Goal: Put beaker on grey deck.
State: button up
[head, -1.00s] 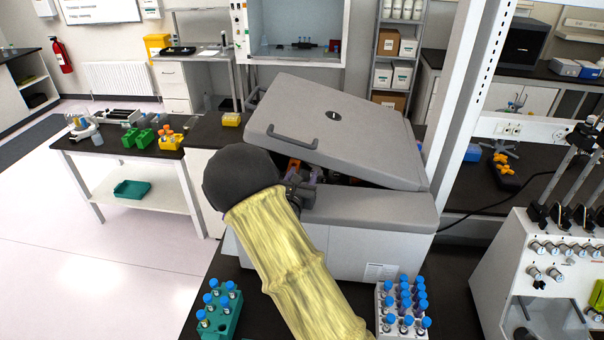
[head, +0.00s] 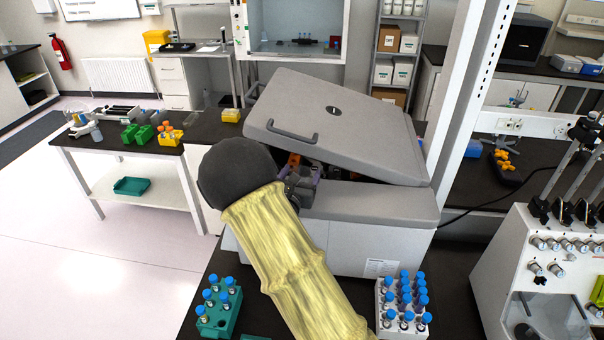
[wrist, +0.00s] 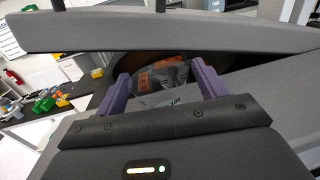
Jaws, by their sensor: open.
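My gripper (head: 301,183) is at the front left opening of the grey machine, under its raised lid (head: 335,125). In the wrist view its two purple fingers (wrist: 162,84) are spread apart and point into the gap. Between and beyond them are orange and grey parts and a pale surface marked with small dark figures (wrist: 174,101). I cannot tell whether any of this is the beaker; no beaker is clearly seen. A flat grey ledge (head: 375,205) runs along the machine's front, right of my gripper. Most of the machine's inside is hidden by the lid and my arm.
A green rack (head: 218,320) and a white rack (head: 392,333) of blue-capped tubes stand on the dark bench in front. The tilted lid hangs close above my gripper. A white frame post (head: 462,110) rises at the right. A side table (head: 120,150) holds coloured racks.

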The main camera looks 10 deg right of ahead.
jog(key=b+v, duration=0.4)
jog(key=v, duration=0.6)
jog(key=shift+s, duration=0.15)
jog(key=shift+a, duration=0.1)
jog(key=s+d+f+m+g, duration=0.3)
jog(key=s+d+m+g, duration=0.3)
jog(key=s+m+g, duration=0.15)
jog(key=s+d+f+m+g, duration=0.4)
jog(key=s+d+m+g, duration=0.2)
jog(key=s+m, duration=0.25)
jog(key=s+a+m+y, duration=0.5)
jog(key=a+m+y, duration=0.4)
jog(key=m, duration=0.5)
jog(key=shift+a+r, duration=0.2)
